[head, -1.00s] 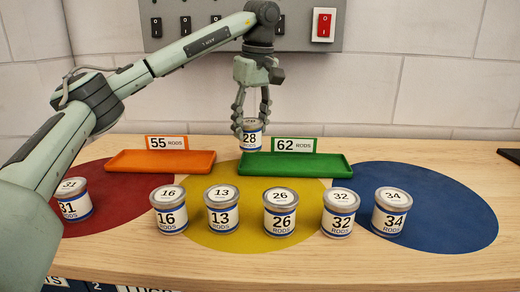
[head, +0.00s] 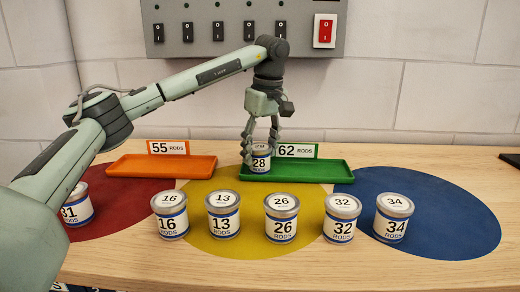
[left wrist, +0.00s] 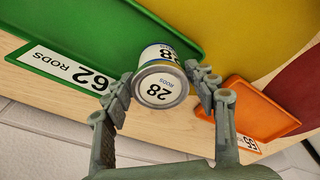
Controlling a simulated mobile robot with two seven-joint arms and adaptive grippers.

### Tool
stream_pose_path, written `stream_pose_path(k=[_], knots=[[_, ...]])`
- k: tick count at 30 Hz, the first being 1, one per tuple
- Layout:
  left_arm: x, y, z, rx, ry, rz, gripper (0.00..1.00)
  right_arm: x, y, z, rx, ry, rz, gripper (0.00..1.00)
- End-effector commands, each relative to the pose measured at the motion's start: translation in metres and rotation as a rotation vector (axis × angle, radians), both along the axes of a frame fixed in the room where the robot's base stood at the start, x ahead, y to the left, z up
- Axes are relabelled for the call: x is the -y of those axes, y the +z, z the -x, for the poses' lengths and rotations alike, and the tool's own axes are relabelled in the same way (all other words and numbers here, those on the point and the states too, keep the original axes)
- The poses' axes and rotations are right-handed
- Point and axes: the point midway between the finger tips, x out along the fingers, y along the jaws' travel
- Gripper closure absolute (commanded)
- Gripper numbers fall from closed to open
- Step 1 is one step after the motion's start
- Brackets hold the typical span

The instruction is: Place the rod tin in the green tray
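The tin marked 28 (head: 261,160) is white with a blue band and a silver lid. My left gripper (head: 260,146) comes down from above with its fingers on both sides of it. The left wrist view also shows the 28 tin (left wrist: 161,75), lid toward the camera, between the fingertips. The tin is upright at the left end of the green tray (head: 310,171); whether its base touches the tray floor I cannot tell. The green tray (left wrist: 110,30) has a 62 rods sign (head: 294,151) behind it. My right gripper is not in view.
The orange tray (head: 150,167) with a 55 rods sign is empty to the left. Tins 31 (head: 78,212), 16 (head: 172,226), 13 (head: 225,225), 26 (head: 281,229), 32 (head: 342,231) and 34 (head: 390,229) stand in front. A switch panel (head: 240,20) is on the wall.

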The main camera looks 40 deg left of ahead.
Motion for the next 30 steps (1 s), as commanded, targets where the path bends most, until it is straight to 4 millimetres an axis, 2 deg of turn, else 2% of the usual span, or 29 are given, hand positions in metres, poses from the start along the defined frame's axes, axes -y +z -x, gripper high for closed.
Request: stream_pose_path(k=[3,14,17,21,27,30], knots=[[0.000,0.000,0.000,0.000,0.000,0.000,0.28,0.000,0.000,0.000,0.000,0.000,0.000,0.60],[0.000,0.006,0.000,0.001,0.000,0.000,0.28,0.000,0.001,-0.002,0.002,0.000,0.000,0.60],[0.002,0.019,0.000,0.004,-0.001,0.001,0.28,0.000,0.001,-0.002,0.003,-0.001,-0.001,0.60],[0.007,0.050,0.001,0.004,-0.001,0.001,0.28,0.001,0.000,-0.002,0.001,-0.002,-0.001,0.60],[0.012,0.093,0.002,0.003,0.001,-0.001,0.28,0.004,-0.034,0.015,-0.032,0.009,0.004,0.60],[0.015,0.106,0.003,0.003,0.000,-0.001,0.28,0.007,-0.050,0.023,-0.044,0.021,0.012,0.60]])
